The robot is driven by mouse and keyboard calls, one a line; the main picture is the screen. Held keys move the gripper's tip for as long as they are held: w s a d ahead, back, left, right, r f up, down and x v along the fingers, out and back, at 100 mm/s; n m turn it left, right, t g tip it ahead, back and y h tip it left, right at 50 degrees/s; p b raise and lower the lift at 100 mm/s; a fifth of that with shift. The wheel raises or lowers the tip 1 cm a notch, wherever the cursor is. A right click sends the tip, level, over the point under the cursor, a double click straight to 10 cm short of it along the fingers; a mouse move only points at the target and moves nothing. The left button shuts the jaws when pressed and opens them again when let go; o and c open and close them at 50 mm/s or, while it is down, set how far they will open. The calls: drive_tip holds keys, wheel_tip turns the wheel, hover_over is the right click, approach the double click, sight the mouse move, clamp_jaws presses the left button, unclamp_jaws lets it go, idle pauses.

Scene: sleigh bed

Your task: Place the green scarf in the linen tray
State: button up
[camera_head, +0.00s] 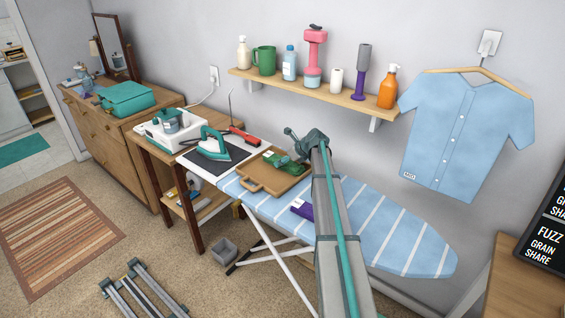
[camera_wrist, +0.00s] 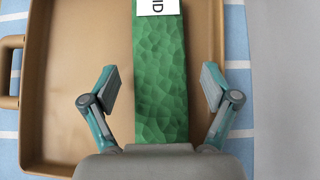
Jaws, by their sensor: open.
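The green scarf (camera_wrist: 160,85) shows in the wrist view as a long, folded green strip with a white label at its far end. In the head view the green scarf (camera_head: 281,160) is partly hidden by my arm. It appears over the inside of a tan tray (camera_head: 262,188), also in the wrist view (camera_wrist: 75,75), which lies on the ironing board. I cannot tell whether the scarf touches the tray floor. My gripper (camera_wrist: 158,85) is open, with one finger on each side of the scarf and gaps between. In the head view my gripper (camera_head: 298,150) is above the tray.
A purple labelled cloth (camera_head: 302,208) lies on the blue striped ironing board (camera_head: 405,235), near my arm. A teal iron (camera_head: 225,145) stands left of the tray. A shelf of bottles (camera_head: 320,90) and a hanging blue shirt (camera_head: 460,125) are behind. The board's right end is clear.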

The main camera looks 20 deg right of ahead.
drive_tip(key=b+v, duration=0.2)
drive_tip(key=v, duration=0.8)
drive_tip(key=shift+s+d+r, duration=0.15)
